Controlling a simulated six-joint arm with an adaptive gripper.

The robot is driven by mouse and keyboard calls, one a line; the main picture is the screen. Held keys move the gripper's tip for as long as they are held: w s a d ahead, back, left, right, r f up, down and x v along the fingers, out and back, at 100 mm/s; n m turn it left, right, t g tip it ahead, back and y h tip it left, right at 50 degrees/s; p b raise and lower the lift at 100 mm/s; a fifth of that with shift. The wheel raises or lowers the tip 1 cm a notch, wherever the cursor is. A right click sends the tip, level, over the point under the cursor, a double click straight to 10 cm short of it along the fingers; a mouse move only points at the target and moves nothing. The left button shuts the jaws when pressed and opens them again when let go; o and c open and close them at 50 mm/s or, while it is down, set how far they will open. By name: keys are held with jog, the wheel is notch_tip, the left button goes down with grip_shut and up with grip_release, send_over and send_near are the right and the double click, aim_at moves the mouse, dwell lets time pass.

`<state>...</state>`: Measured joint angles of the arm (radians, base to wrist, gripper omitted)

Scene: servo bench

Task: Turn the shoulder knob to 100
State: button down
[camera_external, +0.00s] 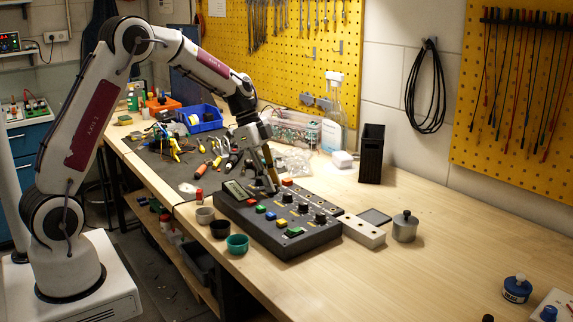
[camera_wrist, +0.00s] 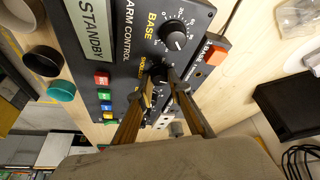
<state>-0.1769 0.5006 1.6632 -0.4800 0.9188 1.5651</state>
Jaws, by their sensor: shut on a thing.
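The dark control box (camera_external: 265,228) lies on the bench with a row of black knobs and coloured buttons. In the wrist view its face (camera_wrist: 112,58) shows a display reading STANDBY and a BASE knob (camera_wrist: 176,40) with a white pointer. The shoulder knob (camera_wrist: 159,74), beside a partly covered SHOULDER label, is between my fingertips. My gripper (camera_wrist: 160,84) is shut on it from above, one finger on each side. In the external view my gripper (camera_external: 273,187) reaches down onto the knob row and hides that knob. The shoulder pointer and scale cannot be read.
Small cups, including a teal one (camera_external: 237,244), stand at the box's front left. A pale block with holes (camera_external: 363,231) and a grey lidded pot (camera_external: 404,227) lie to the right. A black holder (camera_external: 372,153) stands behind. The right bench is mostly clear.

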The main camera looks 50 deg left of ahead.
jog(key=c, duration=1.9)
grip_release()
jog(key=shift+n, duration=0.5)
jog(key=shift+s+d+n+t+y, duration=0.1)
jog(key=shift+n+t+y, duration=0.45)
jog(key=shift+n, duration=0.85)
jog(key=shift+n+t+y, duration=0.25)
jog(key=shift+n+t, duration=0.2)
jog(key=shift+n, duration=0.75)
jog(key=shift+n+y, duration=0.3)
jog(key=shift+n, duration=0.4)
jog(key=shift+d+n+t+y, duration=0.15)
jog(key=shift+n+y, duration=0.4)
jog(key=shift+n, duration=0.95)
jog(key=shift+d+n+t+y, duration=0.15)
jog(key=shift+n+y, duration=0.4)
jog(key=shift+n, duration=0.95)
jog(key=shift+n+g+y, duration=0.25)
jog(key=shift+n+y, duration=0.35)
jog(key=shift+n, duration=0.95)
jog(key=shift+n+g+y, duration=0.25)
jog(key=shift+n+y, duration=0.35)
jog(key=shift+n, duration=0.95)
